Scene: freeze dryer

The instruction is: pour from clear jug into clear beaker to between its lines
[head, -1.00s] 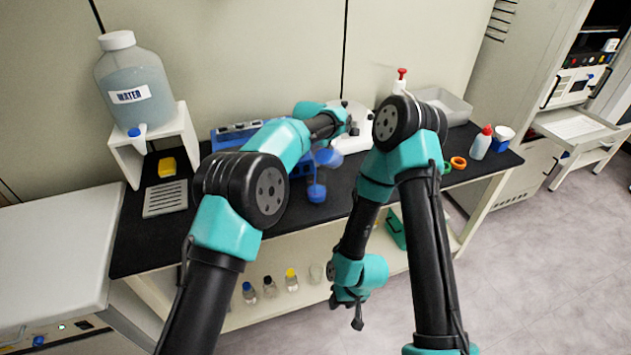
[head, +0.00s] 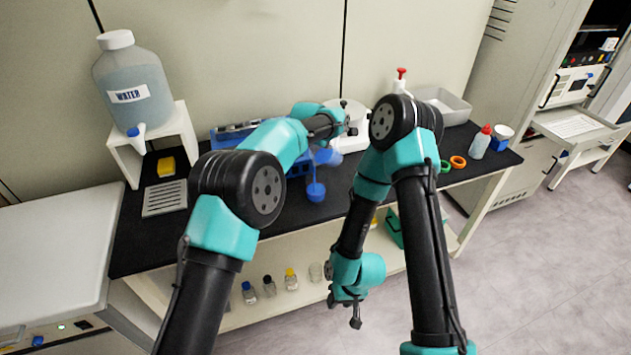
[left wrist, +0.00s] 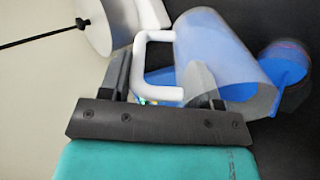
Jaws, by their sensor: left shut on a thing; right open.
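My left gripper (left wrist: 160,88) is shut on the white handle of the clear jug (left wrist: 215,50). The jug is tipped over and has blue liquid in it. In the head view the jug (head: 326,157) is a small blue shape beside my left arm, whose gripper is mostly hidden there. The clear beaker (head: 316,193) shows blue below the jug's mouth, with a narrow blue streak between them. The beaker also shows in the left wrist view (left wrist: 286,62). Its lines and level cannot be made out. My right gripper (head: 350,306) is open and empty, low in front of the bench.
The dark bench top (head: 140,235) carries a blue rack (head: 235,130), a white device (head: 350,135), a grey tray (head: 445,105) and a red-capped bottle (head: 480,143). A water tank (head: 135,85) stands at left. Several small bottles (head: 270,287) stand on the lower shelf.

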